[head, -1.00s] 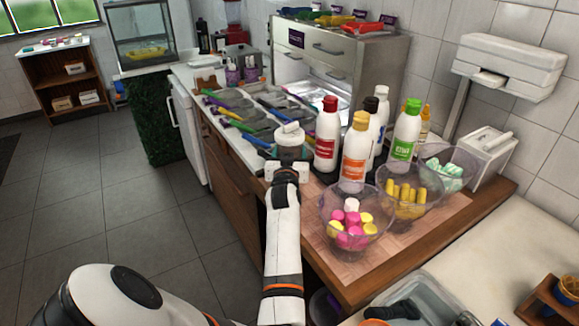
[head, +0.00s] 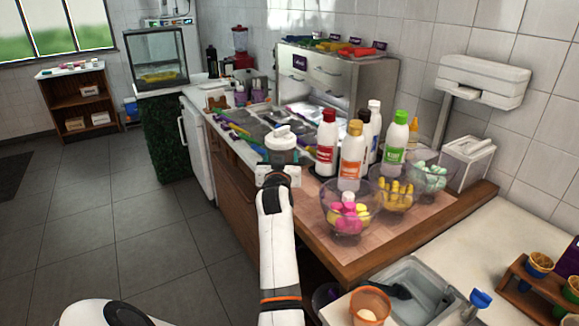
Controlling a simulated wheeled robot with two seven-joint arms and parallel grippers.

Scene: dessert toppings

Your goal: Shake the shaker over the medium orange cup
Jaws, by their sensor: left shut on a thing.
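An orange cup (head: 370,306) with a pale scoop inside stands at the bottom of the view, by the metal basin. It is well below and to the right of the shaker, so the shaker is not over it. I cannot confirm its size. The fingertips are partly hidden by the gripper body. My right gripper is not in view.
Several sauce bottles (head: 351,155) and clear bowls of sweets (head: 345,224) crowd the counter to the right. A metal basin (head: 425,283) lies below. A wooden rack (head: 541,287) with small cups stands at the right edge. Open floor (head: 130,235) lies left.

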